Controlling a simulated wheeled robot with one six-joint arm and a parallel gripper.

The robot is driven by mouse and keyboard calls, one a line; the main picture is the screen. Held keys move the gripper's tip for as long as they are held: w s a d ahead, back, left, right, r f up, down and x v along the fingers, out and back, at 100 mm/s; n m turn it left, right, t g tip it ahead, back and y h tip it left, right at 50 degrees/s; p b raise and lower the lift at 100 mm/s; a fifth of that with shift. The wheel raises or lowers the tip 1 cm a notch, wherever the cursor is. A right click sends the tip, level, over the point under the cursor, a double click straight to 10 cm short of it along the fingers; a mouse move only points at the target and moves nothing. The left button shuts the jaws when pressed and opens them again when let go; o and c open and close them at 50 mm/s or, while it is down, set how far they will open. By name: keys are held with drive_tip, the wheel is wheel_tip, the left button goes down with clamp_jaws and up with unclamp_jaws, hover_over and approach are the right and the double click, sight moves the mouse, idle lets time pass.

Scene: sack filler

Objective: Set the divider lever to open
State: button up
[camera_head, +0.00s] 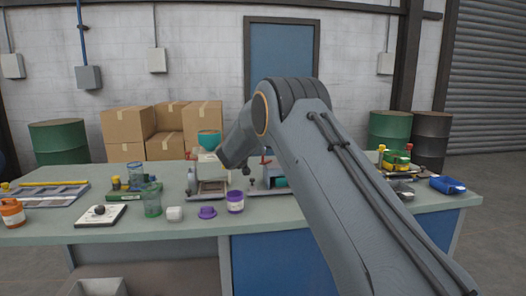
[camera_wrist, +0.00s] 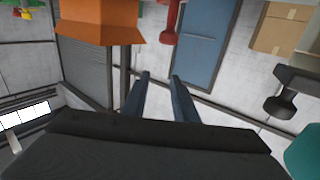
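My gripper (camera_wrist: 160,76) shows in the wrist view as two blue-grey fingers, spread apart with nothing between them. In the head view my arm covers the middle of the bench and my fingers are not visible. A cream machine with a teal funnel (camera_head: 208,137) stands beside my arm's end. A black knobbed part (camera_wrist: 282,100) is at the right of the wrist view, apart from my fingers; it may be the divider lever, but I cannot tell. A red part (camera_wrist: 171,20) hangs at the top, beyond the fingertips. The lever's setting cannot be read.
The green bench top (camera_head: 130,232) holds a purple jar (camera_head: 235,201), a green cup (camera_head: 152,201), a white board with a black knob (camera_head: 101,213) and an orange bottle (camera_head: 12,212). A blue scoop (camera_head: 447,185) lies right. Boxes (camera_head: 128,124) and drums stand behind.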

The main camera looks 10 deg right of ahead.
wheel_tip(320, 180, up, 4)
drive_tip(key=shift+r, duration=0.1)
idle(0.4)
